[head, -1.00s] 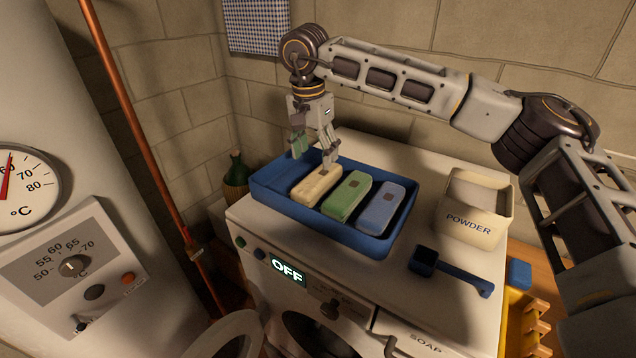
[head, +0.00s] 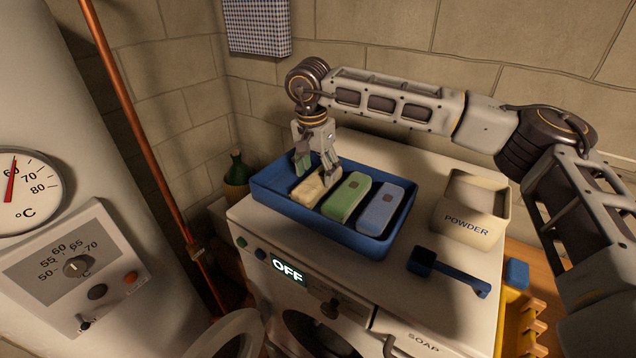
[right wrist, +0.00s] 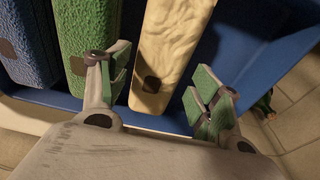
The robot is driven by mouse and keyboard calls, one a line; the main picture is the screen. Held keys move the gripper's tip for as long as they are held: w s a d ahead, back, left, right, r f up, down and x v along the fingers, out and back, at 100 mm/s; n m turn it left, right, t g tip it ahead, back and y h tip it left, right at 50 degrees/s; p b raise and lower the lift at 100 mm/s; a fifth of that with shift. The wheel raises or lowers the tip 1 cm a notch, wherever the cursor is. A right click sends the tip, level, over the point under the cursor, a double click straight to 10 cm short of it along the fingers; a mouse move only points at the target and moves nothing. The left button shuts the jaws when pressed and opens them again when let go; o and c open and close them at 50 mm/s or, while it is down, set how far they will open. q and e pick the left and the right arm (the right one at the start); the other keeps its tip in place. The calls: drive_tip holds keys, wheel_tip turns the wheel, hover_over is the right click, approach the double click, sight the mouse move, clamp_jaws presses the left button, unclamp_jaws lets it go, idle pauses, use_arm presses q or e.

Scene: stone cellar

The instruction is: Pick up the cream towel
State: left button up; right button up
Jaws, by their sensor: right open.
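The cream towel (head: 309,188) lies folded in the blue tray (head: 345,238) on top of the washing machine, at the left end of a row of towels. It also shows in the right wrist view (right wrist: 166,50), with a dark square patch at its near end. My right gripper (head: 317,176) is open over the cream towel. In the right wrist view the gripper (right wrist: 165,95) has one green-padded finger on each side of the towel's near end, the left one beside the green towel. I cannot tell whether either finger touches the towel. My left gripper is not in view.
A green towel (head: 347,197) and a blue towel (head: 380,207) lie beside the cream one in the tray. A powder box (head: 470,228) and a blue scoop (head: 447,271) are to the right. A green bottle (head: 236,168) stands left of the tray; the stone wall is behind.

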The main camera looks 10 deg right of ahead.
sight(318, 177)
drive_tip(key=shift+w+d+f, duration=0.1)
drive_tip(key=shift+d+f, duration=0.05)
drive_tip(key=shift+f, duration=1.2)
drive_tip(key=c, duration=0.8)
drive_tip(key=shift+r, duration=0.2)
drive_tip(key=shift+r+b, duration=0.6)
drive_tip(key=shift+r, duration=4.25)
